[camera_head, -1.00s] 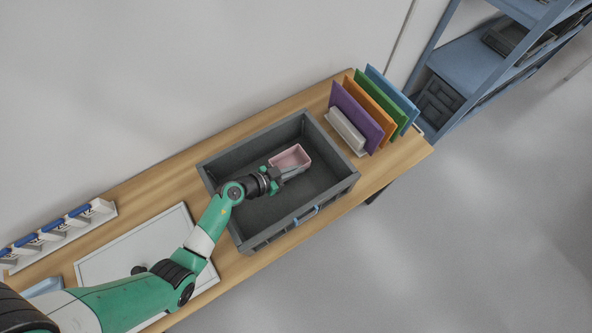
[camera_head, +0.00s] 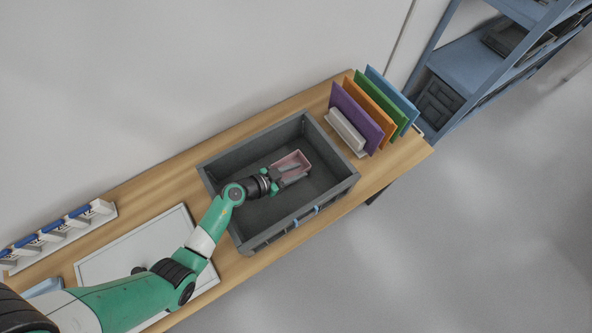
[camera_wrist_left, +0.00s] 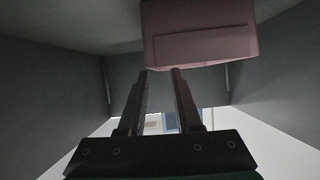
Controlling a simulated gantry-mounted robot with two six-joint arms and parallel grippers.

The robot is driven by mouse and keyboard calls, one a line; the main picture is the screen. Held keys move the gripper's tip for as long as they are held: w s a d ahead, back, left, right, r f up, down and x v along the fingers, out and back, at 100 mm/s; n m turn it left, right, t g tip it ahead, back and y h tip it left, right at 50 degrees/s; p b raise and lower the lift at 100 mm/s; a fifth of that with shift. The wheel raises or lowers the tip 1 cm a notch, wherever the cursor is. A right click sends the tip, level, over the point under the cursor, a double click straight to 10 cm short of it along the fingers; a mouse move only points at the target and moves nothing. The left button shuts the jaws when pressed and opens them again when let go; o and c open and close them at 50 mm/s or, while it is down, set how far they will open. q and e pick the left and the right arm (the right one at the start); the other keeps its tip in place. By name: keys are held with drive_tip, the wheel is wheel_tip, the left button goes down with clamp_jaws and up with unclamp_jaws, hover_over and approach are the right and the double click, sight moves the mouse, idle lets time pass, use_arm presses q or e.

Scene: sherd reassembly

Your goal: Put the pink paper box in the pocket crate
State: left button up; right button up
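My left gripper (camera_head: 287,171) reaches into the crate and overlaps the near side of the box. In the left wrist view, its two dark fingers (camera_wrist_left: 160,73) stand apart with a clear gap between them. Whether the fingertips touch the box is hard to tell. My right gripper is not in view.
The crate has tall walls. Purple, orange, green and blue panels (camera_head: 357,117) stand in a white rack (camera_head: 345,131) on its right. A white tray (camera_head: 160,240) lies left of it, and a white holder with blue parts (camera_head: 60,233) stands farther left. Blue shelves (camera_head: 470,60) stand behind.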

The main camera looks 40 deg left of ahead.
use_arm(q)
drive_tip(key=shift+r, duration=0.3)
drive_tip(key=p+v, duration=0.4)
drive_tip(key=v, duration=0.3)
drive_tip(key=shift+s+r, duration=0.25)
drive_tip(key=shift+r, duration=0.1)
